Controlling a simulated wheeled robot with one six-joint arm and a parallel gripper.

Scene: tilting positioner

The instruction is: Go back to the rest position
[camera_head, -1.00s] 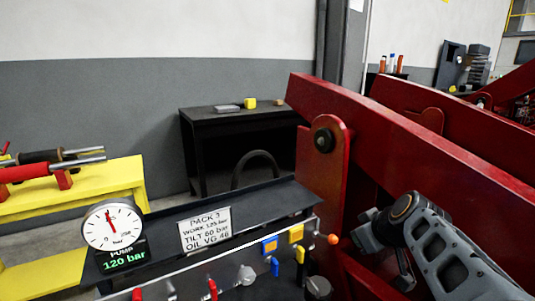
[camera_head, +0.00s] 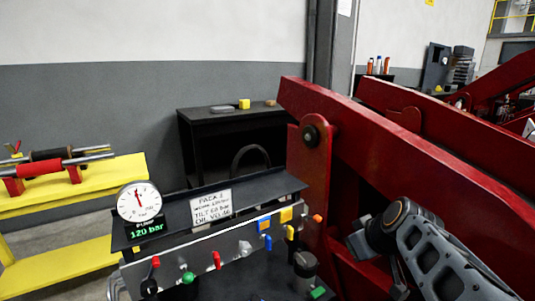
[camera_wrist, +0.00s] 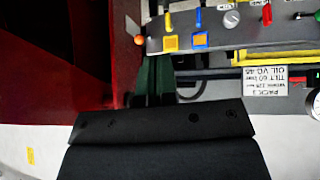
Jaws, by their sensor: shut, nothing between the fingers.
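My gripper (camera_wrist: 155,82) shows in the wrist view as narrow dark fingers, closed together and empty, reaching up from its black body (camera_wrist: 165,125). The fingers point towards the orange-knobbed end of the control panel; I cannot tell how far off they are. In the head view my grey arm (camera_head: 435,255) is folded low at the right, before the red positioner frame (camera_head: 400,165), and the gripper is not visible there. The control panel (camera_head: 200,254) carries coloured levers and knobs. Its round gauge (camera_head: 139,202) stands over a readout of 120 bar.
A placard (camera_head: 211,208) stands on the panel's shelf. A yellow bench (camera_head: 75,198) with cylinders is at the left. A black table (camera_head: 225,125) stands by the wall. The heavy red beams (camera_head: 450,125) fill the right side close to my arm.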

